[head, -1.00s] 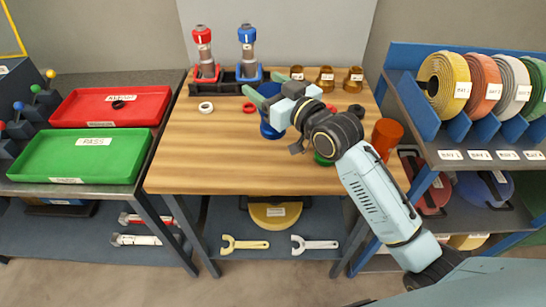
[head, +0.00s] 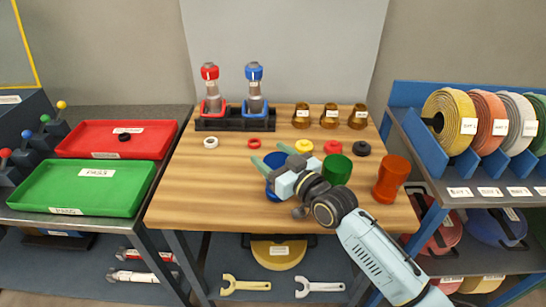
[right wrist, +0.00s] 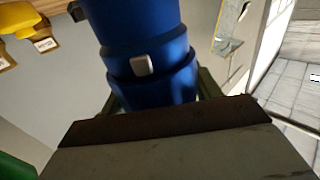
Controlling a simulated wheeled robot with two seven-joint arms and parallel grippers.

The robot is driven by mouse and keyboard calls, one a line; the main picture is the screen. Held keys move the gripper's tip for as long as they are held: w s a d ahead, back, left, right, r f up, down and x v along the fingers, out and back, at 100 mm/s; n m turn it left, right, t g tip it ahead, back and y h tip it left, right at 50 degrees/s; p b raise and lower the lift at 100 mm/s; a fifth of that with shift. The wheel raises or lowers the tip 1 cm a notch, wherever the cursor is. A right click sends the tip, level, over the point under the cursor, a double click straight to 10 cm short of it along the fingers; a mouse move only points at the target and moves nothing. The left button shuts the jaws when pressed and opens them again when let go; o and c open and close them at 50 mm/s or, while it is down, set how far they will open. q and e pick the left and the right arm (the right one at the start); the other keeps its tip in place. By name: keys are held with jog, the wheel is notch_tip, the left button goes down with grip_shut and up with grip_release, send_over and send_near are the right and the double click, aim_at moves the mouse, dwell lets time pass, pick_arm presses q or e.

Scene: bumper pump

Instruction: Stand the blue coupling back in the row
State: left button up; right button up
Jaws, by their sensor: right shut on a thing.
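The blue coupling (head: 272,190) is a dark blue cylinder at the front middle of the wooden table, partly hidden by my right gripper (head: 272,160). The right wrist view shows the coupling (right wrist: 152,50) large between the fingers, with a raised collar and a small pale tab. My right gripper is shut on it. It looks about upright; I cannot tell whether its base touches the table. The green coupling (head: 337,170) stands right of it, partly behind my arm. The orange coupling (head: 390,178) stands farther right. My left gripper is not in view.
Two pumps (head: 211,92) (head: 255,92) stand in a black rack at the back. Brass pieces (head: 330,115) stand back right. Coloured rings (head: 254,143) lie across mid-table. Red (head: 90,140) and green (head: 65,190) trays are left, hose shelves right. The table's front left is clear (head: 200,195).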

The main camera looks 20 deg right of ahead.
jog(key=shift+f, duration=0.1)
jog(key=o, duration=1.5)
jog(key=v, duration=1.2)
jog(key=shift+p, duration=0.35)
